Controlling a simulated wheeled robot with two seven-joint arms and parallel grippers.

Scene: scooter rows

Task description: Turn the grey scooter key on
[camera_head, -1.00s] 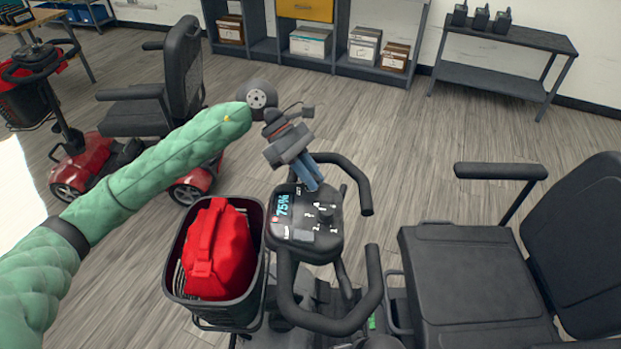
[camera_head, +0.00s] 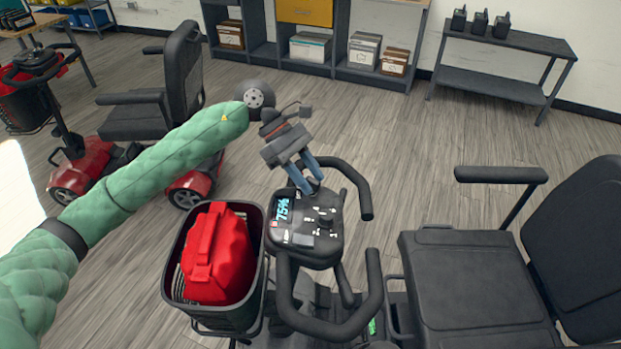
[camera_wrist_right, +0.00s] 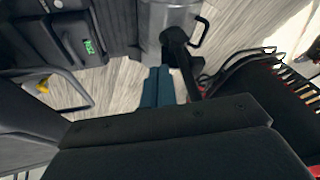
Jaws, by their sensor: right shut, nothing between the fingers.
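The near scooter's dark control panel (camera_head: 306,238) is in the middle of the head view, with a lit display (camera_head: 283,210) reading 75%. Small controls and a dark knob (camera_head: 325,219) sit on its right part. I cannot make out the key for certain. My left gripper (camera_head: 307,184) points down at the panel's far edge, its blue fingers slightly apart with nothing seen between them. I cannot tell whether they touch the panel. My right gripper (camera_wrist_right: 157,88) shows in the right wrist view, its blue fingers together and empty.
Black looped handlebars (camera_head: 330,320) surround the panel. A basket (camera_head: 236,314) with a red container (camera_head: 212,255) is to its left, and a dark seat (camera_head: 470,285) to its right. A red scooter (camera_head: 85,180) stands behind my left arm. Shelves (camera_head: 340,70) line the back wall.

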